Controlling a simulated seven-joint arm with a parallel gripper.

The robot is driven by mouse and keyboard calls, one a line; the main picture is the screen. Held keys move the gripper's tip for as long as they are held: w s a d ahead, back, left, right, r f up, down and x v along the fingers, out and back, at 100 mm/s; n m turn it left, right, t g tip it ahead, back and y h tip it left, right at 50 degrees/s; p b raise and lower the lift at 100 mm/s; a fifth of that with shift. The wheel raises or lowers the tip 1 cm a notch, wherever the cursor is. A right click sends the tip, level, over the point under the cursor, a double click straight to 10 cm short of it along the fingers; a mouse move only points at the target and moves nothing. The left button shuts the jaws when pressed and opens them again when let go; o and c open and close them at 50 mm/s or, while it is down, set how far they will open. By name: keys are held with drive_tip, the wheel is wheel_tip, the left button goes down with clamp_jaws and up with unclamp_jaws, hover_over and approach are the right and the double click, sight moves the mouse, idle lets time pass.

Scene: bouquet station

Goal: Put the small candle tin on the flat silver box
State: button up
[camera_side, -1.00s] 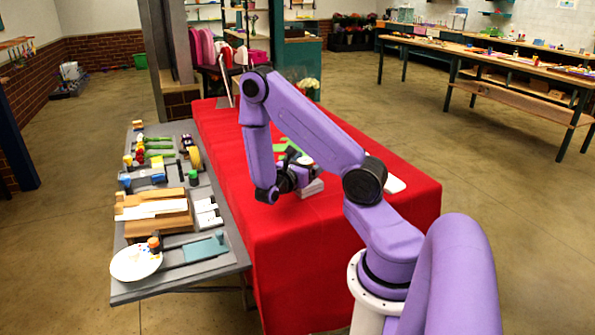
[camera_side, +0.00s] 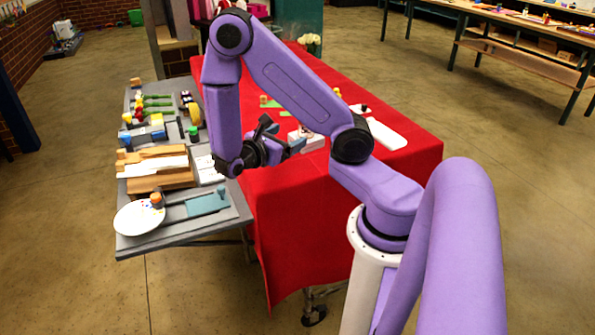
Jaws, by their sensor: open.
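My gripper (camera_side: 294,146) is open and hangs over the left side of the red-covered table, pointing right. A low pale grey-white box (camera_side: 315,143) lies just right of the fingers, partly hidden by them; it may be the flat silver box. Something small and whitish with a reddish mark seems to be on or behind this box, too small to make out. I cannot pick out the candle tin for sure; a small orange-tan piece (camera_side: 263,99) stands farther back on the table. I see nothing held between the fingers, though they are partly hidden.
A white slab (camera_side: 387,134) lies on the red cloth (camera_side: 290,220) at right, with a small dark object (camera_side: 364,108) behind it. A grey side table (camera_side: 238,208) at left holds a white plate (camera_side: 137,218), boards and tools.

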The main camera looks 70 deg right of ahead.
drive_tip(key=s+a+r+t+y, duration=0.1)
drive_tip(key=s+a+y, duration=0.3)
drive_tip(key=a, duration=0.3)
drive_tip(key=s+a+r+m+t+y, duration=0.1)
drive_tip(key=s+a+r+y, duration=0.1)
drive_tip(key=s+a+y, duration=0.3)
drive_tip(key=s+a+r+t+y, duration=0.1)
drive_tip(key=s+a+y, duration=0.3)
drive_tip(key=a+y, duration=0.3)
drive_tip(key=a, duration=0.3)
drive_tip(key=shift+s+a+r+t, duration=0.2)
drive_tip(key=shift+a+r+t, duration=0.1)
drive_tip(key=shift+r+t, duration=0.1)
